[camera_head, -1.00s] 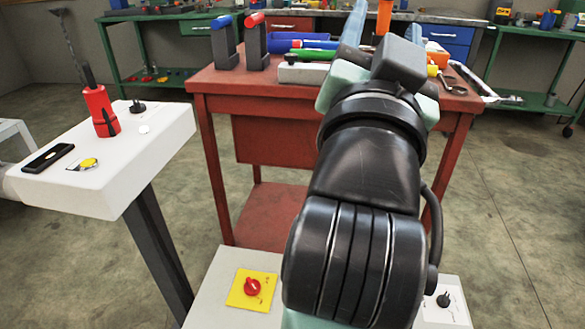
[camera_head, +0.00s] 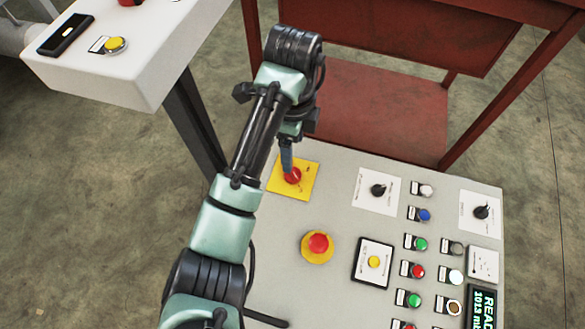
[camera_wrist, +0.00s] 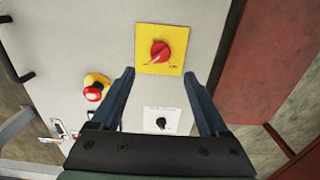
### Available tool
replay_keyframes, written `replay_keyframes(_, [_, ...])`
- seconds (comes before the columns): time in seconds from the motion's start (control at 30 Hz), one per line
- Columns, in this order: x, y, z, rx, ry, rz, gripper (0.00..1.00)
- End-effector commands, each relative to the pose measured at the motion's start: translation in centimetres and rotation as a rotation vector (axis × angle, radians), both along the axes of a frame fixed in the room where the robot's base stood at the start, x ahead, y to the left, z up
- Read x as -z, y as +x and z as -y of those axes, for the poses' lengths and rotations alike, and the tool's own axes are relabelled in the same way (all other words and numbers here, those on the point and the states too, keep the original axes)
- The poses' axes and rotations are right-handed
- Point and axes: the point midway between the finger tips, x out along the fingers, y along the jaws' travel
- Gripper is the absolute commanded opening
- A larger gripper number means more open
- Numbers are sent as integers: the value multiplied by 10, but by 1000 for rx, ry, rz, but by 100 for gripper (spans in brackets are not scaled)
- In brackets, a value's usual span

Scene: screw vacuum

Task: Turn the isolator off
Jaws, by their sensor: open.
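The isolator is a red rotary knob (camera_head: 291,175) on a square yellow plate (camera_head: 306,181), at the top left corner of the grey control panel. In the wrist view the red knob (camera_wrist: 160,51) lies just beyond and between my fingertips, with its yellow plate (camera_wrist: 172,31) fully in sight. My gripper (camera_wrist: 158,75) is open, with its two blue fingers apart and nothing between them. In the head view my gripper (camera_head: 287,162) points down at the knob and partly covers it. I cannot tell whether a finger touches the knob.
A red emergency button (camera_head: 318,243) on a yellow base, black rotary switches (camera_head: 378,190) and several push buttons are on the panel. A white stand (camera_head: 110,72) is at upper left. A red table (camera_head: 385,110) is behind the panel.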

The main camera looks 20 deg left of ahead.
Motion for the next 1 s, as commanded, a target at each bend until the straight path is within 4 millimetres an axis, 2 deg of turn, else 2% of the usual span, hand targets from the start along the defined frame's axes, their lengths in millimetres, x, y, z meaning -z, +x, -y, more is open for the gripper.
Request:
replay_keyframes(0.03, [21,-1,0,-1,-1,-4,78])
replay_keyframes(0.2, [56,-1,0,-1,-1,-2,78])
replay_keyframes(0.4, [85,0,0,-2,0,-1,78])
replay_keyframes(0.6, [96,0,0,-2,0,1,78])
replay_keyframes(0.87, [97,0,0,-2,0,2,78])
replay_keyframes(0.9, [97,0,0,-2,0,2,76])
replay_keyframes(1.0, [97,0,0,-2,0,2,58])
